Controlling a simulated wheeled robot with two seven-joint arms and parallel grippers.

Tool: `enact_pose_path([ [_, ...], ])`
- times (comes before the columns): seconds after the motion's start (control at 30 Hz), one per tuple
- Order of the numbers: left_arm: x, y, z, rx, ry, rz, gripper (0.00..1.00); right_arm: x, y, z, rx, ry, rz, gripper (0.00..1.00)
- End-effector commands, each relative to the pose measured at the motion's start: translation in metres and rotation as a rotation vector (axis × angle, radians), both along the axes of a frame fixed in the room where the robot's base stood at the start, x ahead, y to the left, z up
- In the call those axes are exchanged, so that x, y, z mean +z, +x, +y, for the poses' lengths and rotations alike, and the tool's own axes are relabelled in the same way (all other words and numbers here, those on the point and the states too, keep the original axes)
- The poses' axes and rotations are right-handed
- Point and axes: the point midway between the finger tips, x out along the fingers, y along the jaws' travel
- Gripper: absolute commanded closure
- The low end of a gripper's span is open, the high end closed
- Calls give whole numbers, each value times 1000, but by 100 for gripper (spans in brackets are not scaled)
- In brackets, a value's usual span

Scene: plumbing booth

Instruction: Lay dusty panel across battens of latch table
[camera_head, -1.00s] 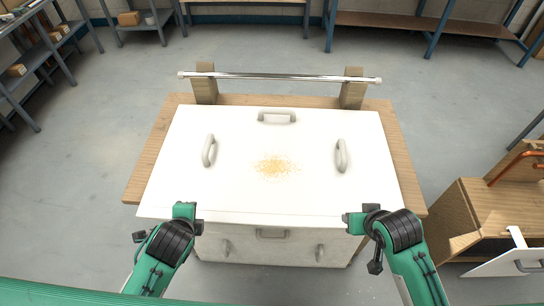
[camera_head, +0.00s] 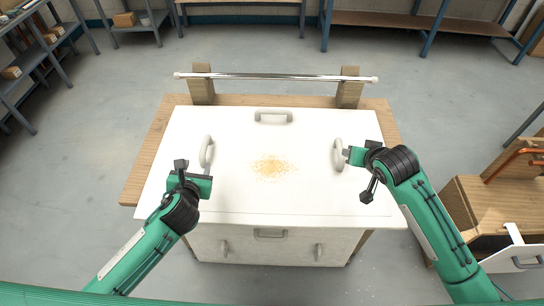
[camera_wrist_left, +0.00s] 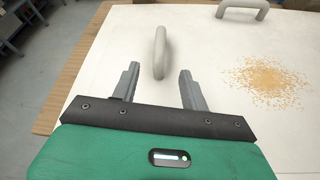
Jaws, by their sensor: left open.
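The white dusty panel (camera_head: 230,200) lies flat over the wooden table (camera_head: 153,150), with a patch of tan dust (camera_head: 272,167) at its middle. It has a left handle (camera_head: 206,150), a right handle (camera_head: 338,153) and a back handle (camera_head: 273,117). My left gripper (camera_head: 190,170) is over the panel, just short of the left handle. In the left wrist view, its fingers (camera_wrist_left: 160,78) are open and empty, with the left handle (camera_wrist_left: 160,50) ahead between them. My right gripper (camera_head: 348,156) is at the right handle; its fingers are too small to read. Any battens are hidden.
A metal rod (camera_head: 275,76) on two wooden blocks (camera_head: 202,88) stands along the table's back edge. A white front with handles (camera_head: 270,245) is below the panel. A wooden cabinet (camera_head: 490,205) stands at the right. Shelving lines the left and back; the floor between is clear.

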Motion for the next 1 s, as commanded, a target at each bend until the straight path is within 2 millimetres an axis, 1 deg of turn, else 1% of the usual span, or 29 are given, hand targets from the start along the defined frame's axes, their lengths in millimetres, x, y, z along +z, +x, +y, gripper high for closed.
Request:
enact_pose_path([
  [0.17,-1,2,0,2,-2,1,55,-2,2,0,0,0,0,55],
  [0.27,-3,10,1,4,-4,-1,55,-8,7,1,-1,-1,2,55],
  [0.37,-9,23,2,5,-4,0,55,-17,18,3,-3,-1,2,55],
  [0.6,-26,65,5,6,-5,1,55,-49,49,9,-1,-1,2,55],
  [0.8,-39,96,7,5,-6,1,55,-72,74,13,-1,-1,1,55],
  [1.0,-48,118,8,4,-6,1,55,-88,90,17,0,-1,1,55],
])
